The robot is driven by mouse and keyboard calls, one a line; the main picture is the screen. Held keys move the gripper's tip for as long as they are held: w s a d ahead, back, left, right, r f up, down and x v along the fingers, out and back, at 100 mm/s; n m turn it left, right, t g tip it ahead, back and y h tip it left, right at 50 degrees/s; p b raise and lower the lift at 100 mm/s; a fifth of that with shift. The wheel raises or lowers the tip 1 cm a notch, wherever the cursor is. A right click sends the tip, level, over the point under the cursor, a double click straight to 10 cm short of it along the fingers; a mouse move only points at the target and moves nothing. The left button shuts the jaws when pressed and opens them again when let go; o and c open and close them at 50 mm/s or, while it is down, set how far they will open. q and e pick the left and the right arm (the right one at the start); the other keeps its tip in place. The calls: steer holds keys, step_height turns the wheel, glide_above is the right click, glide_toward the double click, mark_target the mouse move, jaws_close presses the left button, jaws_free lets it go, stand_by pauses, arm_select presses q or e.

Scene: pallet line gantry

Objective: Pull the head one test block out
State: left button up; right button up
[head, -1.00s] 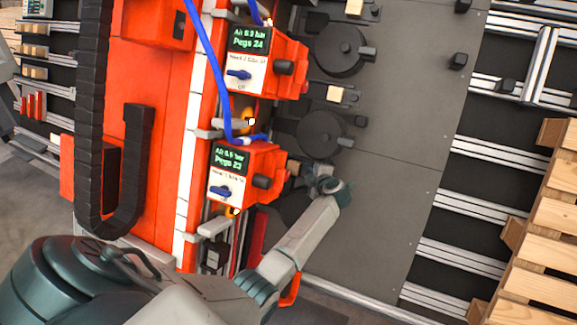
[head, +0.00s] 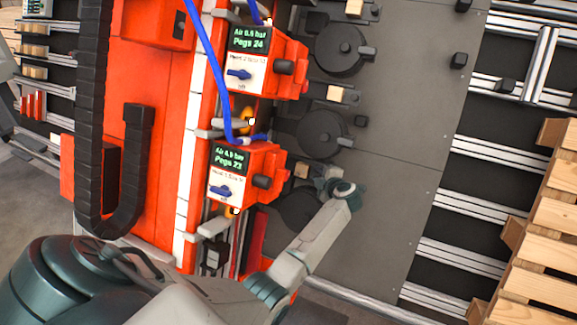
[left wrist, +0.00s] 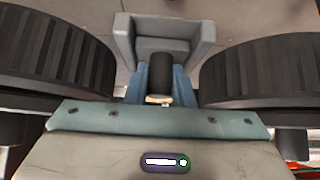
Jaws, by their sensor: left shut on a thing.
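My left gripper (head: 338,187) is at the lower feed head, just right of a small pale wooden block (head: 301,171) that partly shows there. In the left wrist view, its blue-grey fingers (left wrist: 160,82) are shut on a dark rounded piece (left wrist: 159,68). A grey U-shaped bracket (left wrist: 165,38) lies just beyond. I cannot tell whether the dark piece is joined to the wooden block. The lower red unit (head: 240,174) reads Pegs 23. The gripper hides part of the area around it. My right gripper is not in view.
Black discs (head: 322,133) stand close on the grey plate. Two more wooden blocks show, one in the middle (head: 335,93) and one at the top (head: 354,6). A blue hose (head: 210,60) crosses the red units. The plate (head: 405,160) right of the gripper is mostly clear.

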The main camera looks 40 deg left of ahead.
arm_select(q)
steer(key=shift+w+d, duration=0.1)
steer(key=shift+w+d, duration=0.2)
steer(key=shift+d, duration=0.7)
steer(key=shift+w+d, duration=0.25)
steer(key=shift+d, duration=0.7)
steer(key=shift+w+d, duration=0.2)
steer(key=shift+d, duration=0.7)
steer(key=o, duration=0.5)
steer(key=shift+d, duration=0.1)
steer(key=shift+o, duration=0.9)
steer(key=shift+d, duration=0.2)
steer(key=shift+a, duration=0.1)
steer(key=p+v, duration=0.6)
steer(key=v, duration=0.2)
steer(key=shift+s+d+r, duration=0.15)
steer(key=shift+s+d, duration=0.1)
